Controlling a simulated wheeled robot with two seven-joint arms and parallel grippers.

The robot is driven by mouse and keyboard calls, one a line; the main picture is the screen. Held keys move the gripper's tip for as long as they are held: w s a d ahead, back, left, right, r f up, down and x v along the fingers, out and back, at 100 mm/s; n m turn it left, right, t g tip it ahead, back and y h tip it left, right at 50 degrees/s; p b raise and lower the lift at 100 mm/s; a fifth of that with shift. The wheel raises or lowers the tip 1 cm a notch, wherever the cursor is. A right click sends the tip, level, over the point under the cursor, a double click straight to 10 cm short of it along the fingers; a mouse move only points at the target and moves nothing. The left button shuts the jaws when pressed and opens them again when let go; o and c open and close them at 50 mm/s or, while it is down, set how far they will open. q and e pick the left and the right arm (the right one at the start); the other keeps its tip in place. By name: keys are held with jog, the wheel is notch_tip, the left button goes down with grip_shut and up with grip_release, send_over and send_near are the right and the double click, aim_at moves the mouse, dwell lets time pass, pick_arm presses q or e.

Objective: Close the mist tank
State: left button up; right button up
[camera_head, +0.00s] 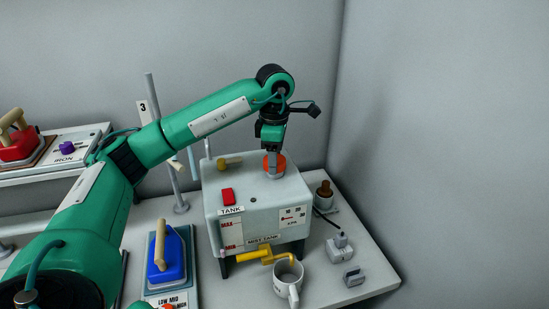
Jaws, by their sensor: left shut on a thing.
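The mist tank (260,226) is a light grey box on dark legs, labelled "TANK" and "MIST TANK". My left gripper (273,152) points down over the right part of its top and is shut on an orange cap (274,164). The gripper hides part of the cap. A grey part shows below the cap at the tank top; I cannot tell whether the cap is seated or held just above. A small dark round spot (252,199) shows near the front of the top. My right gripper is not in view.
A yellow tap (255,255) juts from the tank's front, with a white mug (288,280) below it. A blue iron (168,257) stands left; a red iron (18,142) sits on the left shelf. Grey blocks (340,246) lie right. Walls stand behind and right.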

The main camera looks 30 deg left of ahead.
pick_arm(q)
jog(key=shift+f, duration=0.1)
jog(key=m+b, duration=0.1)
jog(key=m, duration=0.2)
jog(key=shift+m, duration=1.1)
jog(key=m+b, duration=0.1)
jog(key=m, duration=0.2)
jog(key=shift+f, duration=0.1)
jog(key=o, duration=0.7)
jog(key=shift+m, duration=0.4)
jog(key=o, duration=0.9)
jog(key=shift+r, duration=0.25)
